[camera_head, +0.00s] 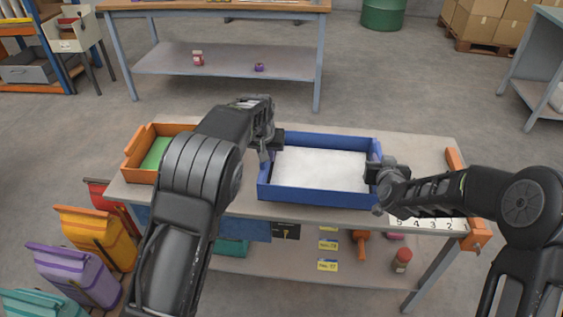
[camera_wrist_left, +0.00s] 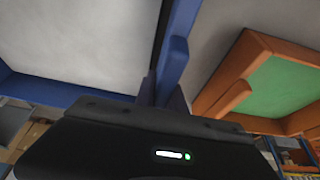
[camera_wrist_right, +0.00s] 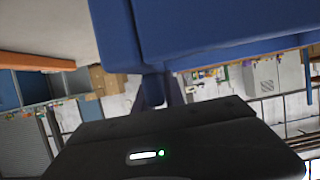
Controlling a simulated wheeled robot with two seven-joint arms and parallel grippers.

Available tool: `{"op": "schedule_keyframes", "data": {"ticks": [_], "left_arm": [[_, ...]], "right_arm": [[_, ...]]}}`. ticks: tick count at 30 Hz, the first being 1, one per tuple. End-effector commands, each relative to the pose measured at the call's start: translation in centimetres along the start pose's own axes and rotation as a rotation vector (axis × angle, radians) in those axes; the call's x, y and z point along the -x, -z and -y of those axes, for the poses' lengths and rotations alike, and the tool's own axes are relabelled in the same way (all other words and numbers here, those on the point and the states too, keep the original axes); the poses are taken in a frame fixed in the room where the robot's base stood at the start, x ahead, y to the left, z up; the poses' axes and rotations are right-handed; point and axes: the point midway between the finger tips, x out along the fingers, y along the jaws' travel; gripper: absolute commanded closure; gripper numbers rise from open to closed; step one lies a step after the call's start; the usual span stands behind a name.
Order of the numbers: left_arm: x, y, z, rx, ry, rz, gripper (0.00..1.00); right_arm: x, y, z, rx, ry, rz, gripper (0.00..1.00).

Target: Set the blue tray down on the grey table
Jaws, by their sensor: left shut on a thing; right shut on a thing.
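The blue tray (camera_head: 315,199), with a white filling inside, is at the grey table (camera_head: 240,204), right of its middle. From the head view I cannot tell whether its base touches the top. My left gripper (camera_head: 270,143) is shut on the tray's left side; the tray's blue wall (camera_wrist_left: 176,60) shows between its fingers (camera_wrist_left: 160,92) in the left wrist view. My right gripper (camera_head: 376,174) is shut on the tray's right side. In the right wrist view the tray (camera_wrist_right: 200,30) is close above the fingers (camera_wrist_right: 155,92), which partly hide behind it.
An orange tray (camera_head: 131,160) with a green inside stands at the table's left end, partly behind my left arm. A numbered white strip (camera_head: 430,223) lies at the front right. The table's back strip is clear.

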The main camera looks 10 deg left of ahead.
Motion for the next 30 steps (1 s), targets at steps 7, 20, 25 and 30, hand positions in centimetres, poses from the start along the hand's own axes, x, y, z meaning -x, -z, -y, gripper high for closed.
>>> {"op": "schedule_keyframes", "data": {"ticks": [7, 20, 25, 30], "left_arm": [[-0.8, -0.3, -0.1, 0.000, -0.001, -0.002, 1.00], [-3.9, -1.5, -0.1, 0.000, -0.001, -0.002, 1.00], [-4.4, -1.8, -0.1, 0.000, -0.001, -0.002, 0.83], [-4.4, -1.8, 0.0, 0.000, 0.000, 0.000, 0.70]], "right_arm": [[-0.3, -0.8, 0.1, 0.001, 0.002, -0.002, 1.00], [-1.6, -3.8, 0.1, 0.001, 0.002, -0.002, 1.00], [-1.8, -4.5, 0.1, 0.001, 0.002, 0.000, 0.83], [-1.8, -4.4, 0.1, 0.001, 0.001, 0.001, 0.70]]}}
